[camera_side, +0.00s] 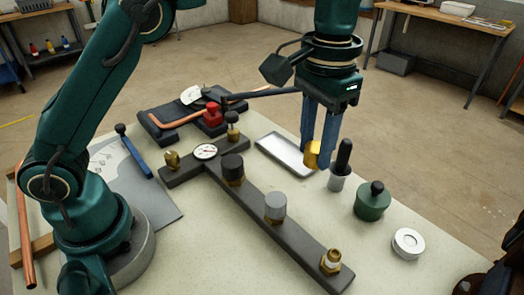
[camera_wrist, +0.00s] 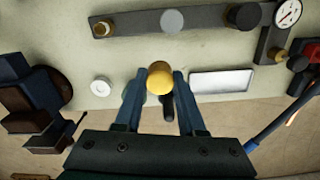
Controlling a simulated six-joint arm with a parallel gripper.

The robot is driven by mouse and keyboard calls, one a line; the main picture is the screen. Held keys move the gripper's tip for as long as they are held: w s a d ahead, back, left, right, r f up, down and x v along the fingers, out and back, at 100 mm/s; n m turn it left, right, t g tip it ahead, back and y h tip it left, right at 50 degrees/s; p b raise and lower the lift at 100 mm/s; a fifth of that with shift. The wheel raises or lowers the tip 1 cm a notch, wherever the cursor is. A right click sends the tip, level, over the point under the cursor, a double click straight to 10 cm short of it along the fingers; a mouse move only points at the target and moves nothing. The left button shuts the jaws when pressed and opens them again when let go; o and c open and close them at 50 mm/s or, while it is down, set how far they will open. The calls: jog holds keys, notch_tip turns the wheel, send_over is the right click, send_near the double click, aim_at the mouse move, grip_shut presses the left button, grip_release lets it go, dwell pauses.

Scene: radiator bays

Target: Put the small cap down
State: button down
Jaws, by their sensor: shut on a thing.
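My gripper (camera_side: 318,158) is shut on a small gold-coloured cap (camera_side: 312,153) and holds it in the air above the table, just right of the shallow tray (camera_side: 284,151). In the wrist view the cap (camera_wrist: 160,80) sits between the two blue fingertips. The tray (camera_wrist: 222,84) is to the right there and looks empty. The dark bar (camera_side: 253,198) carries a bare-looking brass fitting (camera_side: 331,262) at its near end, then a grey cap (camera_side: 275,206) and a black cap (camera_side: 232,167). The held cap is clear of all of them.
A black-handled tool (camera_side: 343,158) stands upright close beside my fingers. Past it are a green pot with a black knob (camera_side: 373,200) and a white roll (camera_side: 408,243). A gauge (camera_side: 205,151) and a red valve (camera_side: 212,114) are further left. Table between bar and roll is clear.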

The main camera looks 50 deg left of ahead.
jog(key=s+a+r+n, duration=0.2)
jog(key=s+a, duration=0.1)
jog(key=a, duration=0.5)
jog(key=s+a+r+n, duration=0.1)
jog(key=s+a, duration=0.1)
jog(key=a, duration=0.6)
jog(key=s+f+m, duration=0.6)
jog(key=s+f, duration=0.1)
send_over(237, 235)
notch_tip(237, 235, down, 6)
jog(key=shift+f, duration=2.1)
jog(key=shift+f, duration=0.1)
jog(key=c, duration=0.5)
grip_release()
